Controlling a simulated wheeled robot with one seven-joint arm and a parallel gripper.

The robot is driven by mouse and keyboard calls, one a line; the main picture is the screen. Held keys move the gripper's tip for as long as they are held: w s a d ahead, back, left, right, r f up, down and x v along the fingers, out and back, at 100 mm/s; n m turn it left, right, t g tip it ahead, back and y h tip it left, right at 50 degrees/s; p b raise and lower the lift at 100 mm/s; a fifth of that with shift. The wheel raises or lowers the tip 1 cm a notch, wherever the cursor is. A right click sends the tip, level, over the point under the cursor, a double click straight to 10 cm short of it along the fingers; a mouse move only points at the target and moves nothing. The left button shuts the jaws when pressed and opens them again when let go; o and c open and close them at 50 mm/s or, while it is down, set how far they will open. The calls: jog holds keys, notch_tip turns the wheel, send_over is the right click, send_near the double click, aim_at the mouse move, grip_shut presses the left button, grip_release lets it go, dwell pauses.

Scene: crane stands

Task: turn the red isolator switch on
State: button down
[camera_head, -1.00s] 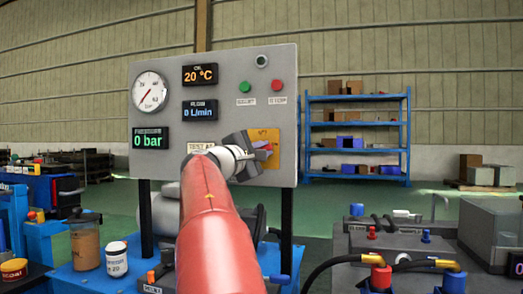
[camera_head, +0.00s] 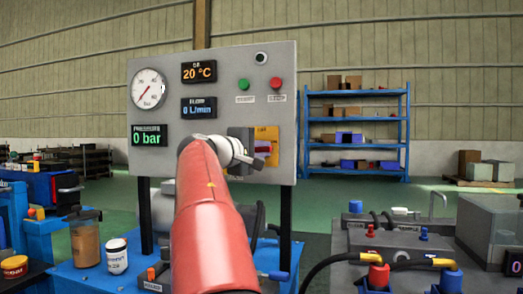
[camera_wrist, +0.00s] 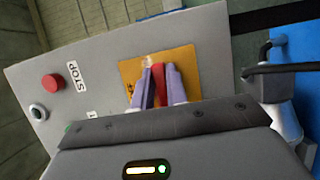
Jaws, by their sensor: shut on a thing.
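The red isolator switch (camera_wrist: 160,84) sits on a yellow plate (camera_head: 266,133) at the lower right of the grey control panel (camera_head: 225,80). In the wrist view the two pale purple fingers of my gripper (camera_wrist: 161,86) lie on both sides of the red handle and are shut on it. In the head view my gripper (camera_head: 262,149) is in front of the plate, and my wrist and red arm hide part of the switch area. The handle's marking is too small to read.
The panel carries a round gauge (camera_head: 148,89), displays reading 20 °C, 0 L/min and 0 bar, a green button (camera_head: 243,84) and a red stop button (camera_head: 276,83). Jars (camera_head: 117,256) stand at lower left. A grey machine with hoses (camera_head: 395,240) is at the right.

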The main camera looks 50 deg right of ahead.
jog(key=shift+f, duration=0.1)
jog(key=c, duration=1.4)
grip_release()
jog(key=a+b, duration=0.1)
jog(key=a, duration=0.6)
jog(key=shift+s+a, duration=0.35)
